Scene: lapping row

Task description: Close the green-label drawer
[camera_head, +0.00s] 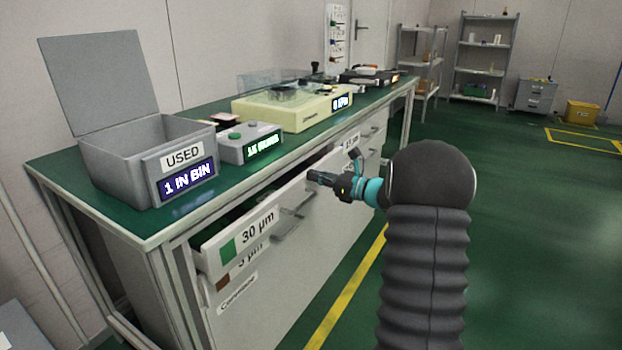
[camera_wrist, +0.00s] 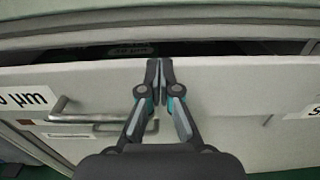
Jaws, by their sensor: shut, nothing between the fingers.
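The green-label drawer (camera_head: 275,209), marked 30 µm beside a green square (camera_head: 235,248), stands partly open under the bench top. A dark gap shows behind its front panel in both views. In the wrist view its pale front (camera_wrist: 225,90) spans the picture, with a bar handle (camera_wrist: 92,117) at the left. My gripper (camera_head: 316,178) is shut and empty at the front's upper edge, right of the handle. In the wrist view the closed fingertips (camera_wrist: 160,66) overlap that edge. I cannot tell whether they touch it.
A brown-label drawer (camera_head: 222,283) lies just below. On the green bench top (camera_head: 128,222) stand an open grey USED bin (camera_head: 120,174), a grey box with a green display (camera_head: 252,152) and a cream machine (camera_head: 300,116). The green floor (camera_head: 540,230) to the right is clear.

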